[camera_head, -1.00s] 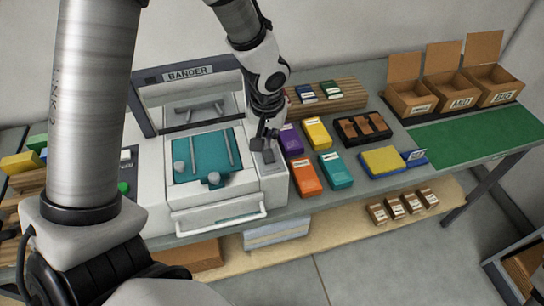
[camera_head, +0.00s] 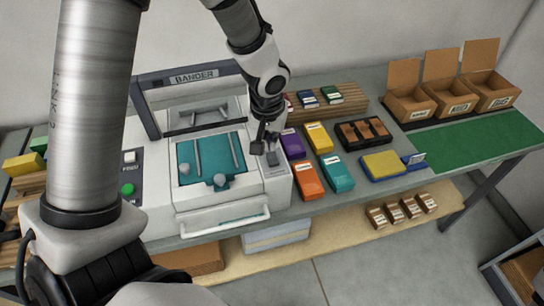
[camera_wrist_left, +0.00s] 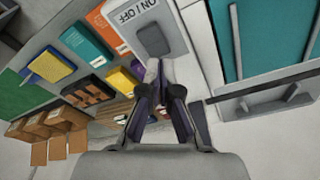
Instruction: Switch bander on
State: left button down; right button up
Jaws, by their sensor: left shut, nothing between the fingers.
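The bander (camera_head: 220,215) is a white machine with a teal bed and a name plate on its raised frame. In the left wrist view, an ON / OFF label sits beside a dark rocker switch (camera_wrist_left: 147,40) on its pale panel. The switch (camera_head: 272,158) also shows at the bander's right side in the head view. My left gripper (camera_head: 264,146) is shut and empty, pointing down close to the switch. In the left wrist view, its fingertips (camera_wrist_left: 159,68) are just beside the switch; I cannot tell whether they touch. My right gripper is not in view.
A green button (camera_head: 128,189) is on the panel at the bander's left. Open cardboard boxes (camera_head: 411,101) stand behind a green mat (camera_head: 475,137).

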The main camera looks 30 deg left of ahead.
aim_at(271, 153)
pick_arm(q)
jog(key=shift+w+f, duration=0.15)
jog(key=shift+w, duration=0.05)
jog(key=shift+s+f+b, duration=0.2)
jog(key=shift+f+b, duration=0.65)
jog(key=shift+b, duration=0.2)
jog(key=shift+f+b, duration=0.5)
jog(key=shift+f, duration=0.05)
jog(key=shift+r, duration=0.1)
jog(key=shift+r+p, duration=0.4)
jog(key=shift+p, duration=0.05)
notch_tip(271, 153, up, 6)
jog(key=p, duration=0.5)
jog(key=shift+r, duration=0.25)
jog(key=shift+f, duration=0.15)
jog(key=shift+w, duration=0.15)
